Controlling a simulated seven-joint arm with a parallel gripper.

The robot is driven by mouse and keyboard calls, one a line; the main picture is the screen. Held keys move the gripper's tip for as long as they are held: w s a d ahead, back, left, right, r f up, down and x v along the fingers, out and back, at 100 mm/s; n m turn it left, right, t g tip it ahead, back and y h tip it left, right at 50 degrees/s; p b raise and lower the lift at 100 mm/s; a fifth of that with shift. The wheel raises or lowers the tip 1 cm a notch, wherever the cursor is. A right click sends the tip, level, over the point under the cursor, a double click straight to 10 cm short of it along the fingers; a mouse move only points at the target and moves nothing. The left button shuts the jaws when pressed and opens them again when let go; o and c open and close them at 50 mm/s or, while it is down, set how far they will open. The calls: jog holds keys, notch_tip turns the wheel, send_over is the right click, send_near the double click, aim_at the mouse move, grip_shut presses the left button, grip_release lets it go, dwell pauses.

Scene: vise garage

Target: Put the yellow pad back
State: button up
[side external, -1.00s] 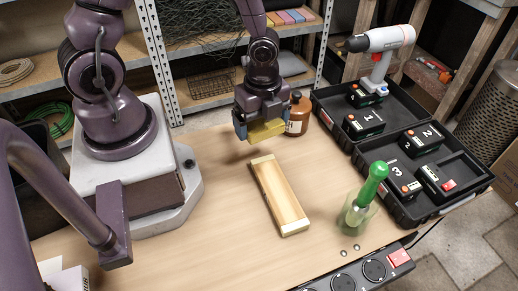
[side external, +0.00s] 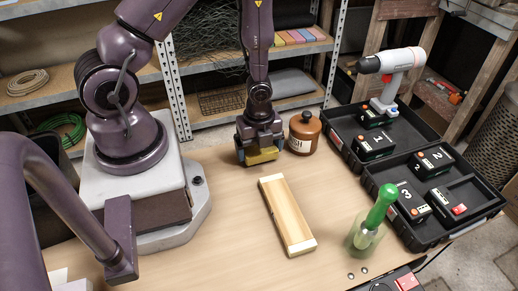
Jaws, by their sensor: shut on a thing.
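The yellow pad (side external: 262,156) is in my gripper (side external: 260,152), which is shut on it and points down. The pad is low at the back of the wooden workbench, just left of the brown jar. I cannot tell whether it touches the bench. Much of the pad is hidden by the fingers. A row of coloured pads (side external: 297,38) lies on the shelf (side external: 325,44) at the back.
The brown jar (side external: 304,134) stands close on the right of my gripper. A shallow wooden tray (side external: 287,216) lies in front. A green-handled tool in a clear holder (side external: 364,236) stands front right. Black cases (side external: 462,226) with battery packs and a drill (side external: 389,66) fill the right.

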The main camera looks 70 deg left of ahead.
jog(key=shift+f, duration=0.4)
jog(key=shift+f, duration=0.1)
jog(key=o, duration=0.7)
notch_tip(320, 180, up, 12)
notch_tip(320, 180, up, 13)
jog(key=n+t+y, duration=0.2)
jog(key=n+t, duration=0.1)
jog(key=n, duration=0.6)
send_over(260, 151)
jog(key=s+d+r+n+t, duration=0.1)
jog(key=s+r+n, duration=0.1)
jog(key=r+n, duration=0.1)
jog(key=s+d+r+n+h, duration=0.1)
jog(key=s+d+r+n, duration=0.1)
jog(key=r+n, duration=0.1)
jog(key=s+d+r+n+t+h, duration=0.1)
jog(key=s+r+n, duration=0.1)
jog(key=r+n, duration=0.1)
jog(key=shift+d+r+t, duration=0.3)
jog(key=shift+d+r, duration=0.05)
jog(key=shift+r, duration=0.15)
